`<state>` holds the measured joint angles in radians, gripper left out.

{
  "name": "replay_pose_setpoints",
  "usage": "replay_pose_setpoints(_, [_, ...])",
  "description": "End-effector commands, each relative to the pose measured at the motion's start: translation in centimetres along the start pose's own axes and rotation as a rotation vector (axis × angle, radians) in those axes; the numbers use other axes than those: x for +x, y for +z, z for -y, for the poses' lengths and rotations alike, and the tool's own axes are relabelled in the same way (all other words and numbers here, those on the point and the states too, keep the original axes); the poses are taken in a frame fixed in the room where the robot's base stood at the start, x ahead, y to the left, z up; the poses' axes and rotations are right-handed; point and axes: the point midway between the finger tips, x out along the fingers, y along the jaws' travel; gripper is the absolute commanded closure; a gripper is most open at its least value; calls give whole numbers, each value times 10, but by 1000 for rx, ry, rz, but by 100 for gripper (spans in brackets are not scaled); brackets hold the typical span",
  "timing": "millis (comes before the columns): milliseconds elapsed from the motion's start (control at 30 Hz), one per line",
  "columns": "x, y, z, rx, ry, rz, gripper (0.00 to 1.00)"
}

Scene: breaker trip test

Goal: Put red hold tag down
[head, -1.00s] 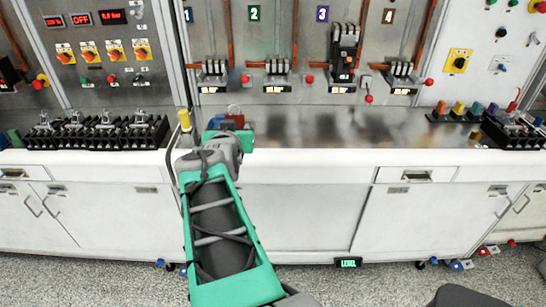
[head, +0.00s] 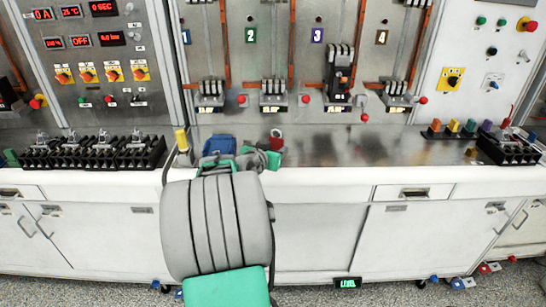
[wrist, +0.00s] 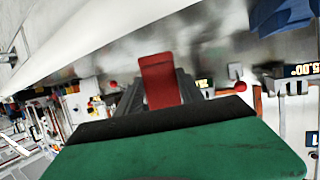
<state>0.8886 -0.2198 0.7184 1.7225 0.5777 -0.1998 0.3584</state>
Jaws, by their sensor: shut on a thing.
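The red hold tag (head: 277,144) shows in the head view just above the steel counter (head: 330,148), left of the middle, with a pale ring at its top. My gripper (head: 275,152) is shut on it. In the wrist view the red tag (wrist: 160,80) stands between the two dark fingers of my gripper (wrist: 162,92). The fingers hide its lower part. I cannot tell whether the tag touches the counter.
A blue object (head: 218,146) sits on the counter left of my gripper. A yellow-topped post (head: 182,140) stands further left, beside several black breakers (head: 95,152). Numbered breaker bays line the back panel. The counter to the right is mostly clear up to the coloured pieces (head: 453,128).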

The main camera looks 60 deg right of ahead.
Motion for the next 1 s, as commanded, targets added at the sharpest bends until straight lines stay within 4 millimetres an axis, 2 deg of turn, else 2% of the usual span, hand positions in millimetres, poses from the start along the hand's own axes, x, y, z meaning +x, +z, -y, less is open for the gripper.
replay_pose_setpoints(167, [14,13,8,-2,0,2,100])
replay_pose_setpoints(300, [21,34,7,-2,-1,2,100])
replay_pose_setpoints(667, [23,41,7,1,-1,-1,100])
replay_pose_setpoints(700, [23,40,7,1,-1,-1,54])
replay_pose_setpoints(933, [22,40,7,0,-1,-1,35])
replay_pose_setpoints(1000, [22,40,7,0,-1,-1,34])
